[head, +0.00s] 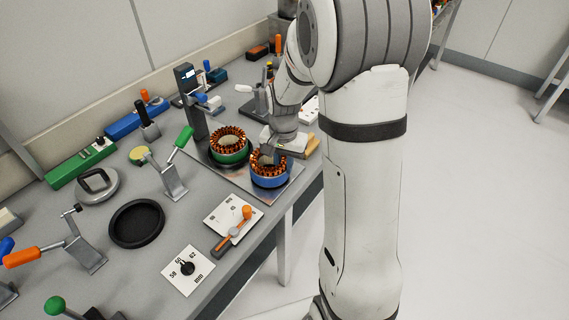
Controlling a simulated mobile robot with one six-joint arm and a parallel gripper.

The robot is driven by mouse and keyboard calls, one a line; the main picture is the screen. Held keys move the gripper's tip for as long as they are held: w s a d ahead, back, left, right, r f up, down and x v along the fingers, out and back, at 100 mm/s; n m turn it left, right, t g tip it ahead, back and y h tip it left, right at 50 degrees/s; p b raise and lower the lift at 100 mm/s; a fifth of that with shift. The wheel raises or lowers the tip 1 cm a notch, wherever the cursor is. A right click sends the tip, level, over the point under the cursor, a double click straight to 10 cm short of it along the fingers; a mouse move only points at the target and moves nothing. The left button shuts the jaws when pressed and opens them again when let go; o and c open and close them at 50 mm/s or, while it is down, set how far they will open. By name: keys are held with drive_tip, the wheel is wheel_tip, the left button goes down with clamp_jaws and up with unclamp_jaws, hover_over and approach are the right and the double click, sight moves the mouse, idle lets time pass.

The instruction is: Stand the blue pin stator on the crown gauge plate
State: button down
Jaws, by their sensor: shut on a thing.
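The blue pin stator (269,182) is a ring of copper windings on a blue base. It is at the front right of a shiny metal plate (226,177), near the table's right edge. My gripper (268,158) is over it from above and behind, shut on its upper part. The fingertips are partly hidden by the windings and the wrist. I cannot tell whether the base touches the plate. A similar stator with a green base (229,157) stands just behind left. I cannot tell for sure which plate is the crown gauge plate.
A green-handled clamp (175,175) and a grey post with a display (190,95) stand left. A black round dish (136,223) is further left.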

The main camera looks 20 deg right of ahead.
drive_tip(key=shift+f, duration=0.1)
drive_tip(key=shift+f, duration=0.2)
drive_tip(key=c, duration=1.3)
unclamp_jaws()
wheel_tip(320, 180, up, 12)
drive_tip(key=s+a+r+n+t, duration=0.1)
drive_tip(key=s+n, duration=0.2)
drive_tip(key=s, duration=0.6)
drive_tip(key=s+a+r+n+t, duration=0.1)
drive_tip(key=s+n, duration=0.3)
drive_tip(key=s, duration=0.5)
drive_tip(key=shift+s+a+t, duration=0.35)
drive_tip(key=shift+a+t, duration=0.05)
drive_tip(key=shift+a, duration=0.1)
